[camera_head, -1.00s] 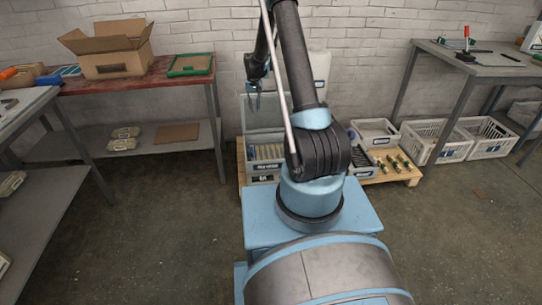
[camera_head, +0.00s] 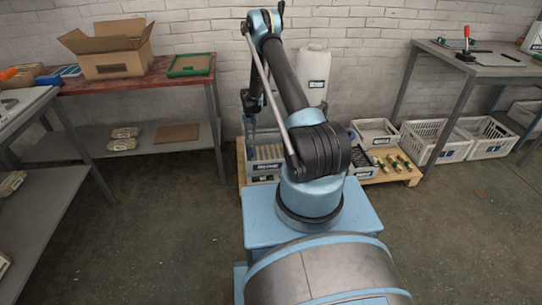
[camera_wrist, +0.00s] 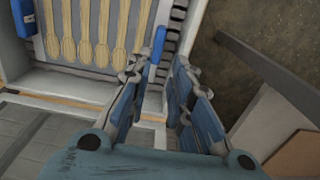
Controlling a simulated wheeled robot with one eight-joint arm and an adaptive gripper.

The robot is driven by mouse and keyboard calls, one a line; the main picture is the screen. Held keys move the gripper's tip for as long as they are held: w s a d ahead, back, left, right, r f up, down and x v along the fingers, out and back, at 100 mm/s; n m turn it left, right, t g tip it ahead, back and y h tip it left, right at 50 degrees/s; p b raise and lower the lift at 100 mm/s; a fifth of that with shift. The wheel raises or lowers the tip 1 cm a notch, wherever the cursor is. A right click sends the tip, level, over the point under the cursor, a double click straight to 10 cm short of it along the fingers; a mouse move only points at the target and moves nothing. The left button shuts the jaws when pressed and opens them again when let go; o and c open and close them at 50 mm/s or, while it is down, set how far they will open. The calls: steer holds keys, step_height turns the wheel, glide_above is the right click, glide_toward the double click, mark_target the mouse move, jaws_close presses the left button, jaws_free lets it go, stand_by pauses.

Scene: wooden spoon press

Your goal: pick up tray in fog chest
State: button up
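The fog chest, a grey crate (camera_head: 263,170) with a front label, stands on the pallet in the head view. Its pale rim shows in the wrist view (camera_wrist: 75,85). Inside it is a grey tray (camera_wrist: 110,64) of wooden spoons (camera_wrist: 98,30) lying side by side. The tray has a blue handle (camera_wrist: 158,45) on its right and another blue handle (camera_wrist: 22,18) on its left. My gripper (camera_wrist: 157,68) is open, with its fingers apart near the right handle and the right wall of the chest. I cannot tell whether it touches them. In the head view my gripper (camera_head: 251,118) hangs over the chest's left part.
The wooden pallet (camera_head: 400,178) also carries a grey box (camera_head: 375,132), small bottle-like items and a white canister (camera_head: 313,75). White baskets (camera_head: 430,140) stand to the right under a table. A red-topped bench (camera_head: 140,82) is to the left. The floor in front is clear.

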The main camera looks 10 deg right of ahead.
glide_above(252, 150)
step_height(252, 150, down, 7)
steer(key=shift+a+f, duration=0.1)
steer(key=shift+f, duration=0.1)
steer(key=shift+w+f, duration=0.15)
steer(key=shift+f, duration=1.2)
steer(key=shift+w+f, duration=0.1)
steer(key=shift+f, duration=1.25)
steer(key=shift+c, duration=0.6)
jaws_close()
